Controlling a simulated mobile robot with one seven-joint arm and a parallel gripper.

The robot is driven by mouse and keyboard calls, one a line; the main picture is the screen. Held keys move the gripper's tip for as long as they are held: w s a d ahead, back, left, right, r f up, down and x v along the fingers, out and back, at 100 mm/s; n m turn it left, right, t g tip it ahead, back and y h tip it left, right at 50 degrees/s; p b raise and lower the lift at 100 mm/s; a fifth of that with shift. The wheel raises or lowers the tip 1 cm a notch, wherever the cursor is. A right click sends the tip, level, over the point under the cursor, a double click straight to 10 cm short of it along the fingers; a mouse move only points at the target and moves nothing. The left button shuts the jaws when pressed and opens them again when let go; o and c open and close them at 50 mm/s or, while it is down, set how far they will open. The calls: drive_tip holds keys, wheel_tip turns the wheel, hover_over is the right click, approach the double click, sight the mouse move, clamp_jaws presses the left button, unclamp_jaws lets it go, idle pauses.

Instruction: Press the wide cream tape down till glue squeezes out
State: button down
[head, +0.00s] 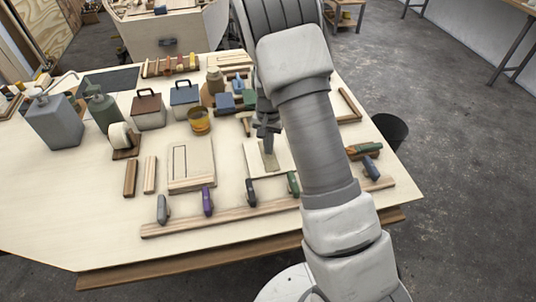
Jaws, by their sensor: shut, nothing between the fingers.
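My gripper (268,146) points down over a pale panel (283,168) near the middle of the table. It is shut and empty. A beige strip (256,163), which looks like the wide cream tape, lies on this panel just under the fingertips. My arm hides part of the panel on the right. I cannot tell whether the fingertips touch the strip, and no squeezed-out glue can be made out at this size. A cream roll (121,136) stands on a small brown holder at the left.
A wooden rail (225,217) with several coloured clamps lies along the table's front. A pale board (191,165) lies left of the panel. A jar of amber liquid (199,121), toolboxes and pump bottles (53,120) stand behind and left. The front left tabletop is clear.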

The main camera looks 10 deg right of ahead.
drive_tip(key=shift+f+b, duration=0.4)
drive_tip(key=shift+f, duration=0.15)
idle(1.5)
drive_tip(key=shift+r+p, duration=2.25)
drive_tip(key=shift+r, duration=1.3)
